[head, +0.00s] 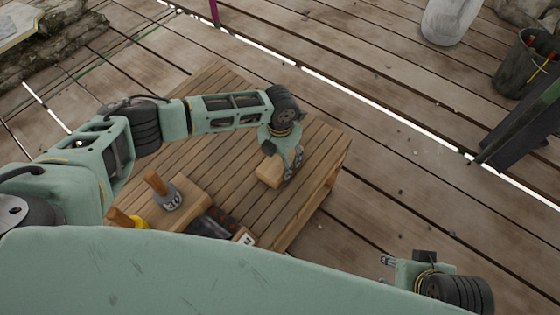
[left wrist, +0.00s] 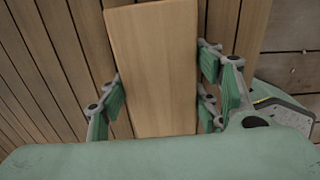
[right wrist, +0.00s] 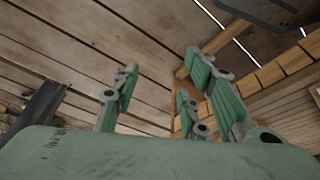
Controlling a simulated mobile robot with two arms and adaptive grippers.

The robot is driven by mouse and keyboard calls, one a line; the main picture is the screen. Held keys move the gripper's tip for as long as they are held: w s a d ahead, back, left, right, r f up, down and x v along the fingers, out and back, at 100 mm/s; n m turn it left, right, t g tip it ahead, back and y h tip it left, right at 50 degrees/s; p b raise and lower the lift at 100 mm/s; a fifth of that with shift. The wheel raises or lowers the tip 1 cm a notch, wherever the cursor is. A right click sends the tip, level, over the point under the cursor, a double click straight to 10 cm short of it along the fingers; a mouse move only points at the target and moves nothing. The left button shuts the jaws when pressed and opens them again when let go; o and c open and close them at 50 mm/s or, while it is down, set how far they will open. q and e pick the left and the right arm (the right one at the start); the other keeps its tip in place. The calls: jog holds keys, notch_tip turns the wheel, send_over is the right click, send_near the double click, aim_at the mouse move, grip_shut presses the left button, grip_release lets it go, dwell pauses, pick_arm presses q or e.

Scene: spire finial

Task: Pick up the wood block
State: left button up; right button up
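The wood block (head: 269,171) lies on the slatted wooden table (head: 224,88) in the head view. In the left wrist view the plain light-brown block (left wrist: 155,65) fills the middle, between the finger pads. My left gripper (head: 290,164) is lowered at the block, with its fingers spread to either side. In the left wrist view the fingers (left wrist: 161,90) stand very near the block's sides; contact is not clear. My right gripper (head: 387,262) is off to the lower right in the head view. Its fingers (right wrist: 160,85) are apart and empty in the right wrist view.
A wooden-handled tool with a grey metal part (head: 166,192) stands on another wood piece (head: 190,212) at the table's near left. A yellow item with a wooden handle (head: 127,220) is beside it. A dark tray (head: 212,228) lies nearby. The table's far part is clear.

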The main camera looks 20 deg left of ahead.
pick_arm(q)
jog(key=c, duration=0.7)
jog(key=shift+r, duration=0.1)
